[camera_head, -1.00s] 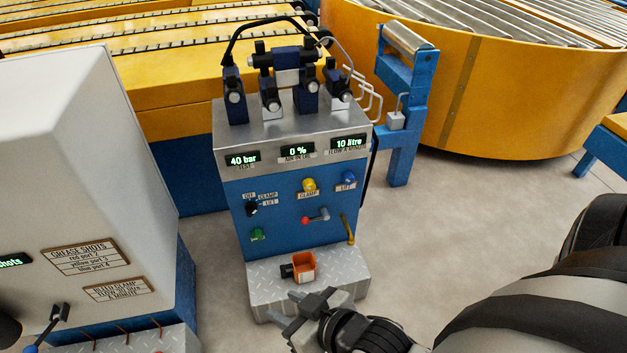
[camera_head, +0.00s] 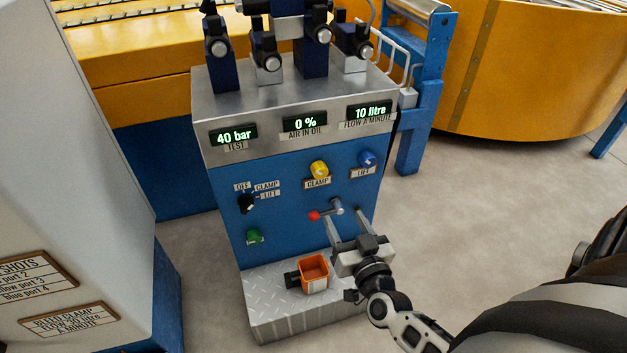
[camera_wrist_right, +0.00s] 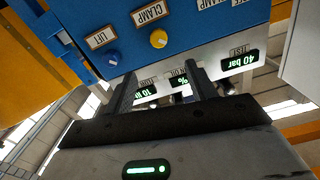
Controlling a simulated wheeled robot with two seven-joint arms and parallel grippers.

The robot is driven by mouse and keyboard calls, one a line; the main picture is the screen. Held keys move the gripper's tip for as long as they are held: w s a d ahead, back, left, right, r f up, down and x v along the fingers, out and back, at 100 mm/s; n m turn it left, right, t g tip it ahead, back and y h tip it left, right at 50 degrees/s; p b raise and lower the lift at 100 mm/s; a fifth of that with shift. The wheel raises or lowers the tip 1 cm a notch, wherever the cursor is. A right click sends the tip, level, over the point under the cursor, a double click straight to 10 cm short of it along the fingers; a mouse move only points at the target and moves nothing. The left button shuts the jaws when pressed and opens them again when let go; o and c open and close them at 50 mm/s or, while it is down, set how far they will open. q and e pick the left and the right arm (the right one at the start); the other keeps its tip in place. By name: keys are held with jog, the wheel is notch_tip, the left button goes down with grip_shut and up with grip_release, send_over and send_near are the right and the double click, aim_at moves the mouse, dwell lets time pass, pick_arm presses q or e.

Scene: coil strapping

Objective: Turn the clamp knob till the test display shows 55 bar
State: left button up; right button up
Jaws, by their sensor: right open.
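The yellow clamp knob (camera_head: 319,169) sits on the blue front panel above its CLAMP label. It also shows in the right wrist view (camera_wrist_right: 158,39), where the panel is upside down. The test display (camera_head: 234,135) reads 40 bar, and it shows in the wrist view too (camera_wrist_right: 240,62). My right gripper (camera_head: 345,217) is open and empty. In the head view its fingers point up at the panel, below the clamp knob and overlapping the lever's area. In the wrist view the knob appears beyond and between the fingertips (camera_wrist_right: 160,76), apart from them. My left gripper is not in view.
A red-tipped lever (camera_head: 325,212) is close to my right fingers in the head view. A blue lift knob (camera_head: 367,158), black selector (camera_head: 247,203) and green control (camera_head: 254,237) share the panel. An orange cup (camera_head: 314,274) sits on the step below.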

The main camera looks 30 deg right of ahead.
aim_at(322, 173)
jog(key=b+x, duration=0.3)
jog(key=x, duration=1.1)
jog(key=shift+w+d+f, duration=0.1)
jog(key=shift+w+d, duration=0.1)
jog(key=shift+d, duration=0.05)
jog(key=shift+w+d+b, duration=0.15)
jog(key=shift+w+b, duration=0.2)
jog(key=shift+w, duration=0.25)
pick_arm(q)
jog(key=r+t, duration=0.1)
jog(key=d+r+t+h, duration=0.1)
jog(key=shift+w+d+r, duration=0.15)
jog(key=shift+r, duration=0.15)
pick_arm(e)
jog(key=c, duration=1)
